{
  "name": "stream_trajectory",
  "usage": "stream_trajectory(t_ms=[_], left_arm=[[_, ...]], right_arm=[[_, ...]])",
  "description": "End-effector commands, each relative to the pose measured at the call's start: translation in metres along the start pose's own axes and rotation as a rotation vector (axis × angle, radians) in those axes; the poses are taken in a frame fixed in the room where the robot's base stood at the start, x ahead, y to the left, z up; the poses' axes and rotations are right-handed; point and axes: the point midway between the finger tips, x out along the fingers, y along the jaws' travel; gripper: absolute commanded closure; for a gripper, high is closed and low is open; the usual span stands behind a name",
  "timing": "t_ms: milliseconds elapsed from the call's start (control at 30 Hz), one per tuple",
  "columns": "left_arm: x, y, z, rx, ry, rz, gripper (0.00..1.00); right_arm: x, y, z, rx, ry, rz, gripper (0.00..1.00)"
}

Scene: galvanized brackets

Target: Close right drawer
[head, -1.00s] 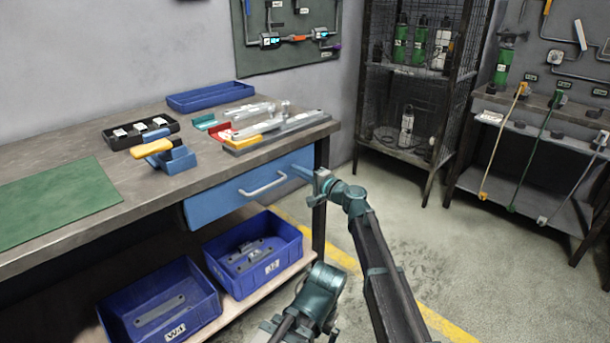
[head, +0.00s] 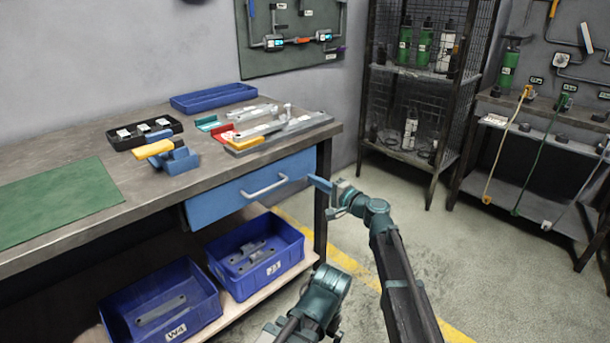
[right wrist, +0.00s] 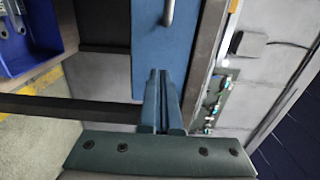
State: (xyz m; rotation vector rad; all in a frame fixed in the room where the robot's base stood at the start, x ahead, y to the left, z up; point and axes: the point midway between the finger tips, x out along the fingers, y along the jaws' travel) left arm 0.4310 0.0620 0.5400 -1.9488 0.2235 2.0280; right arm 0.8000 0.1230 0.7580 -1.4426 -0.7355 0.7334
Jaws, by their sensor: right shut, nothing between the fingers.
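The right drawer has a blue front (head: 225,205) with a pale bar handle (head: 264,188), under the workbench top. Its front sits close under the bench edge; no inside shows, and I cannot tell whether a small gap is left. My right gripper (head: 318,183) is shut and empty, just off the front's right end, right of the handle. In the right wrist view the shut fingers (right wrist: 161,75) point at the drawer front (right wrist: 150,40), with the handle (right wrist: 168,12) beyond; contact is not clear. My left gripper is not in view.
The workbench (head: 80,155) carries a green mat (head: 60,200), a blue tray (head: 212,97), a black tray (head: 142,133) and metal brackets. Two blue bins (head: 160,305) (head: 255,255) stand on the lower shelf. A dark bench leg (head: 321,200) is near my gripper. Floor to the right is clear.

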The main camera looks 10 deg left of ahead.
Motion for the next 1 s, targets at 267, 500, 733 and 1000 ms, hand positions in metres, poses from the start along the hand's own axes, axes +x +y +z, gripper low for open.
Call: stream_trajectory(t_ms=[267, 500, 733, 1000], left_arm=[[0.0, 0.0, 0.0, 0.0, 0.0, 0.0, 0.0], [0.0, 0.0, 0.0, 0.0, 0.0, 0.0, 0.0], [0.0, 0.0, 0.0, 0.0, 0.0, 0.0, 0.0], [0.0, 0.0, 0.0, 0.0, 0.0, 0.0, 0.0]], right_arm=[[-0.054, 0.001, 0.002, -0.001, 0.001, 0.001, 1.0], [-0.07, 0.001, 0.001, -0.001, -0.001, 0.001, 1.0], [-0.076, 0.006, 0.006, -0.021, -0.013, 0.024, 1.0], [-0.145, 0.092, 0.057, -0.285, -0.175, 0.412, 1.0]])
